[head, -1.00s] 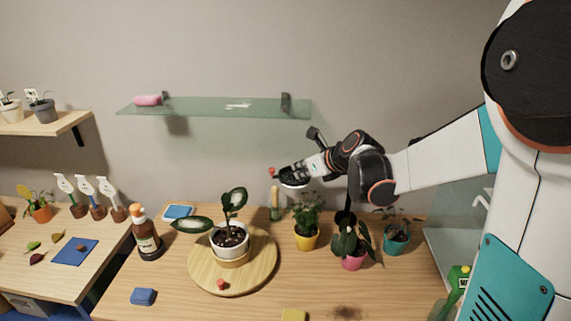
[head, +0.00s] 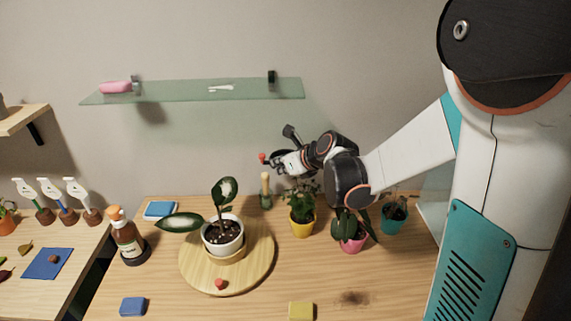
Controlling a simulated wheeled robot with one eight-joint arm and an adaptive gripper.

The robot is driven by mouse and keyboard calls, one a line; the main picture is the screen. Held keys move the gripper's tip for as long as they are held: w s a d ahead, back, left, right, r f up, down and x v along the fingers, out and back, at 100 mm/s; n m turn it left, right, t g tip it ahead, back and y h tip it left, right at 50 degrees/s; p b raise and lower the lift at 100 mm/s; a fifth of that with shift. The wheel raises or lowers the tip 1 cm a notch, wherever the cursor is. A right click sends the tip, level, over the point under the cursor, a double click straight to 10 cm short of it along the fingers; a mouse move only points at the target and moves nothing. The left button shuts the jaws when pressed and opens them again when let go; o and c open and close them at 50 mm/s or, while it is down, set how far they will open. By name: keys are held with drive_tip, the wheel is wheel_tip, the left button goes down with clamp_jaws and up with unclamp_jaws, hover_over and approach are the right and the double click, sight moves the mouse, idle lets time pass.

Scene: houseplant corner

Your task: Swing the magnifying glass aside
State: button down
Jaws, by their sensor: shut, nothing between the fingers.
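My gripper (head: 279,159) is shut and empty, raised above the back of the table and pointing left. A small red knob (head: 262,158) shows at the left of its fingertips, next to a dark curved piece. This may be part of the magnifying glass, but it is too small to tell, and I cannot tell whether the fingers touch it. No lens or handle can be made out clearly. A white pot with a leafy plant (head: 222,235) stands left of and below the gripper on a round wooden board (head: 262,262).
A glass shelf (head: 180,92) is on the wall, above and left of my gripper. Yellow (head: 302,227), pink (head: 353,244) and teal (head: 393,220) potted plants stand below my arm. A brown bottle (head: 125,240) stands left of the board.

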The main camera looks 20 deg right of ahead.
sight(264, 163)
drive_tip(key=shift+w+a+f+b, duration=0.15)
drive_tip(key=shift+w+a, duration=0.1)
drive_tip(key=shift+w, duration=0.4)
drive_tip(key=shift+w+a+f+b, duration=0.15)
drive_tip(key=shift+w+a, duration=0.1)
drive_tip(key=shift+w, duration=0.45)
drive_tip(key=shift+w+a+f, duration=0.15)
drive_tip(key=shift+w+a, duration=0.1)
drive_tip(key=shift+w, duration=0.4)
drive_tip(key=w, duration=0.5)
drive_tip(key=shift+d+b, duration=0.15)
drive_tip(key=shift+b, duration=0.15)
drive_tip(key=shift+s, duration=0.1)
